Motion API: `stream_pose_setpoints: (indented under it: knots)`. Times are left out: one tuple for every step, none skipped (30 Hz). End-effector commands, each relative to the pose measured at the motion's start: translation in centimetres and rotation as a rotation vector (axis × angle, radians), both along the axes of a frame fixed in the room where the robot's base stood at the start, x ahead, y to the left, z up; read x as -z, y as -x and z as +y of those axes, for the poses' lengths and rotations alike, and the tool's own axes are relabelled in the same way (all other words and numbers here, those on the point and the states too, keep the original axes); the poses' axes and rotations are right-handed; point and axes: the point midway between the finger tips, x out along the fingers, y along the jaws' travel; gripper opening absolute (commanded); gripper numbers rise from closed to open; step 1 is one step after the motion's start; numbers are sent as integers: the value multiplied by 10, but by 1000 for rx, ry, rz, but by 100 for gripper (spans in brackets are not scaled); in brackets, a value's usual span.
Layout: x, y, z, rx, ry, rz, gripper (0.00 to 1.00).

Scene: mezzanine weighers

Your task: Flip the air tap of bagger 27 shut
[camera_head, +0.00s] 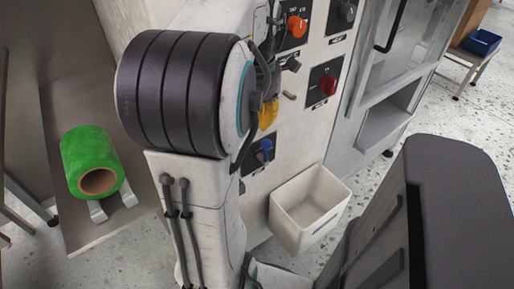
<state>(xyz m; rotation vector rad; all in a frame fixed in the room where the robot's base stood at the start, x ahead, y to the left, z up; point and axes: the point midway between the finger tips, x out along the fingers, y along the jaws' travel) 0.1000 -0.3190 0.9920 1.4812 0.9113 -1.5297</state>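The bagger's white control panel (308,128) stands right of my raised arm. A blue-handled tap or switch (266,150) on a dark plate sits low on the panel, partly covered by my arm. A yellow part (268,114) shows just above it, next to dark cables and linkages; I cannot tell whether it is a tap handle. My gripper (271,72) seems to be among those dark parts at the arm's right side, mostly hidden. Its fingers and any contact cannot be made out. The bagger's number is not readable.
A red knob (328,85), an orange knob (297,26) and a black dial (347,9) are on the panel. A cream open bin (312,205) is below. A green film roll (90,160) lies left. A blue tray (481,42) sits far right.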

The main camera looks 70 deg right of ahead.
Motion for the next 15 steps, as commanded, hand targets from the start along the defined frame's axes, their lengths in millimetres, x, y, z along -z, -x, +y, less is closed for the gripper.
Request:
stream_pose_setpoints:
  knots:
    - [0,0,0,0,0,0,0]
    - [1,0,0,0,0,0,0]
    - [2,0,0,0,0,0,0]
    - [3,0,0,0,-1,0,0]
    - [5,0,0,0,-1,0,0]
    - [8,0,0,0,-1,0,0]
    - [11,0,-1,0,-1,0,0]
    - [15,0,0,0,-2,0,0]
    - [20,-1,-1,0,-4,1,0]
    - [24,-1,-1,0,-2,0,0]
    - [29,-1,-1,0,-4,1,0]
    - [35,-1,-1,0,-4,1,0]
    - [40,-1,-2,0,-3,0,0]
    - [44,-1,-2,0,-4,1,0]
    - [50,-1,-2,0,-4,1,0]
